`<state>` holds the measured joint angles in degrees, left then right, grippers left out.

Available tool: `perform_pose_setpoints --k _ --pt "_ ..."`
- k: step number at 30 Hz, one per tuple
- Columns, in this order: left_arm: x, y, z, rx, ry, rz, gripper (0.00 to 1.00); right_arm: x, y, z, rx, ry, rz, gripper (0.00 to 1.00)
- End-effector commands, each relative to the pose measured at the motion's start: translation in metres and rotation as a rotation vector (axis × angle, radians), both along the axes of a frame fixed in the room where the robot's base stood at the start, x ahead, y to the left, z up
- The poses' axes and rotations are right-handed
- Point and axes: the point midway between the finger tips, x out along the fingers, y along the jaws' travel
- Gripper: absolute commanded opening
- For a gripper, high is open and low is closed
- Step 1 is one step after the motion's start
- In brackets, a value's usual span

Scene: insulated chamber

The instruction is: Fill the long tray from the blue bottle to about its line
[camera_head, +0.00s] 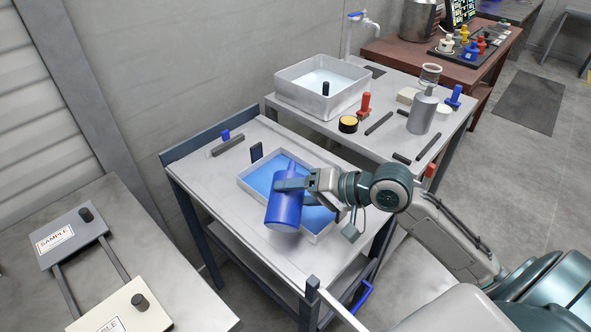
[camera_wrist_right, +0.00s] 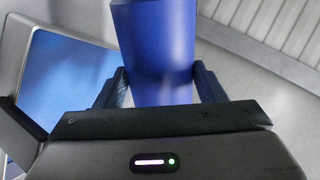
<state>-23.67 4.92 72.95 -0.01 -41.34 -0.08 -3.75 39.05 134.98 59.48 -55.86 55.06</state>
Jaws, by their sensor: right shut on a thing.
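The long tray (camera_head: 247,181) is a pale rectangular tray with blue liquid in it, on the grey cart in the middle of the head view. Its edge also shows at the left of the right wrist view (camera_wrist_right: 22,62). My right gripper (camera_head: 290,184) is shut on the blue bottle (camera_head: 284,212), which it holds over the tray's near left side. In the right wrist view the bottle (camera_wrist_right: 155,50) stands between the two fingers. The bottle hides part of the tray and its liquid. I cannot make out the fill line or any stream. My left gripper is not in view.
The grey cart top (camera_head: 213,190) is clear left of the tray, with a dark bar (camera_head: 227,146) and a dark block (camera_head: 256,152) behind it. A bench behind holds a white basin (camera_head: 296,95), a grey bottle (camera_head: 422,112) and tools. A sample table (camera_head: 160,270) stands at lower left.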

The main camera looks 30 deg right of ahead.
Motion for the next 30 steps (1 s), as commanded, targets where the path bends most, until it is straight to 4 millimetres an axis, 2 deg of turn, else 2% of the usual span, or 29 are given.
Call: perform_pose_setpoints --k 30 --pt "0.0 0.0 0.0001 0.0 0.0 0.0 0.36 0.0018 -0.0011 -0.001 0.038 0.048 0.0 0.28"
